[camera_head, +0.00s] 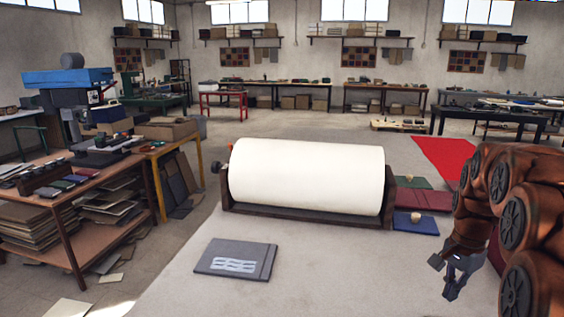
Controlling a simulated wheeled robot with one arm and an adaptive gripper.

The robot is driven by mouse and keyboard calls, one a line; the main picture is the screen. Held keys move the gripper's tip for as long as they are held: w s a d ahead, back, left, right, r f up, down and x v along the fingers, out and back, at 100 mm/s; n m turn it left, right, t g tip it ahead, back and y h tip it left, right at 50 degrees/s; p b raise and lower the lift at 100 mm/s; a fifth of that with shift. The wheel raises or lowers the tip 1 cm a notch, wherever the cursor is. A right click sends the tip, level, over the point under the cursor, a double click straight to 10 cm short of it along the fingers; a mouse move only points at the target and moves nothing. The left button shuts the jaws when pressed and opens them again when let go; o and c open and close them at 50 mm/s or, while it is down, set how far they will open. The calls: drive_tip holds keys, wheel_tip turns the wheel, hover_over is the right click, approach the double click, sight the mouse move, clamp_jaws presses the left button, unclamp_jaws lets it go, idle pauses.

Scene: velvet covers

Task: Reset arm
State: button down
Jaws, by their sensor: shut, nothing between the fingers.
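My arm, in copper-coloured links, fills the right side of the head view. My gripper (452,275) hangs at its lower end, over the pale surface near the lower right. It is shut and empty. It is apart from the large white roll (307,176) on its dark stand, which lies to its upper left. The fingertips are small and dark in this view.
A grey cover (222,257) with pale wavy marks lies front left. Blue (418,228), dark red (422,200) and green covers lie right of the roll, with a bright red sheet (440,153) behind. A cluttered workbench (85,190) stands left. The pale surface between grey cover and gripper is clear.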

drive_tip(key=s+a+n, duration=0.6)
drive_tip(key=s+a, duration=0.4)
drive_tip(key=s, duration=0.4)
drive_tip(key=s+a+f+n+g+p, duration=0.1)
drive_tip(key=s+a+n, duration=0.6)
drive_tip(key=s+a, duration=0.4)
drive_tip(key=s, duration=0.2)
drive_tip(key=shift+s+f+g, duration=0.25)
drive_tip(key=shift+s+g, duration=0.05)
drive_tip(key=shift+s, duration=0.1)
